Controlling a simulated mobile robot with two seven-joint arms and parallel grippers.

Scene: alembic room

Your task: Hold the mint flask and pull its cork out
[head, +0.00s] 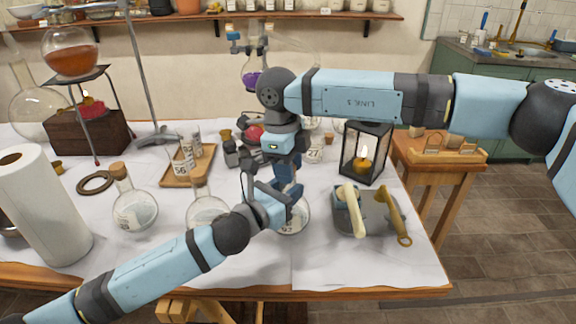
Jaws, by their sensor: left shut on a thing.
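My right gripper (288,172) points down from above, right over the flask's top. Its fingers overlap the left gripper in the picture, so whether they are open or shut does not show. The neck and cork are hidden behind the two grippers.
A corked flask (135,212) and another round flask (205,212) stand to the left. A wooden tray (203,168) with small jars lies behind them. The front table strip is clear.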

